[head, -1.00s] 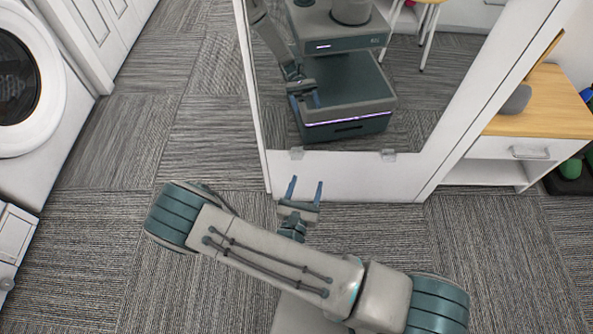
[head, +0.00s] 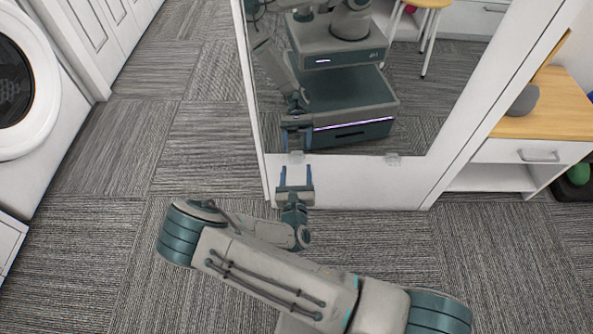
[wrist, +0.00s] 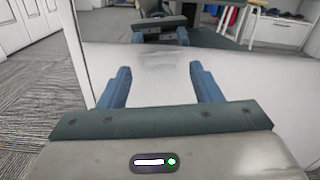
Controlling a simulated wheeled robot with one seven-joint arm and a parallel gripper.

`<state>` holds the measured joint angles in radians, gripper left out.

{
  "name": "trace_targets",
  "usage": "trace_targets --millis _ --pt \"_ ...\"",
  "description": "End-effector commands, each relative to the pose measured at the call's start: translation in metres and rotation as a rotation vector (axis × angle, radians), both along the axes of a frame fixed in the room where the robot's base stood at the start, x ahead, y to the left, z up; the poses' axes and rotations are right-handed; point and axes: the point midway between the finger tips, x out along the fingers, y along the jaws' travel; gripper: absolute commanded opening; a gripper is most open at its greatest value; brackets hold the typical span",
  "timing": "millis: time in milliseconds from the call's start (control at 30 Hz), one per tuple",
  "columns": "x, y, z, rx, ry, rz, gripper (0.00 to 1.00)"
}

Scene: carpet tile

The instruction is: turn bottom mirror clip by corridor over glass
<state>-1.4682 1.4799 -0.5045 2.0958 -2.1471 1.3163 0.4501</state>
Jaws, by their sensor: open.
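A mirror (head: 340,100) is set in a white frame panel. Two small pale clips sit on its bottom edge: the left clip (head: 296,156), on the side of the open floor, and the right clip (head: 392,159). My gripper (head: 296,174) is open and empty, just in front of and below the left clip, its fingers to either side of it. In the wrist view the left clip (wrist: 160,58) shows faint and translucent between and beyond the blue fingertips (wrist: 160,68). Whether it overlaps the glass is hard to tell.
A front-loading washer (head: 25,90) stands at the left. A white cabinet with a wooden top (head: 550,105) stands right of the mirror. Carpet floor (head: 195,140) is clear left of the panel. The mirror reflects my own body.

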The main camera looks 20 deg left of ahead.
Motion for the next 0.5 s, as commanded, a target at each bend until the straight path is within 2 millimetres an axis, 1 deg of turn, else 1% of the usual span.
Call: trace_targets --millis 33,100,200,500 --pt "0.006 0.002 -0.003 0.001 -0.001 -0.001 0.58" --pt "0.012 0.003 -0.002 0.001 -0.001 0.001 0.58" --pt "0.017 0.005 -0.001 0.001 0.000 0.000 0.58" --pt "0.019 0.005 0.000 0.000 0.000 0.000 0.58"
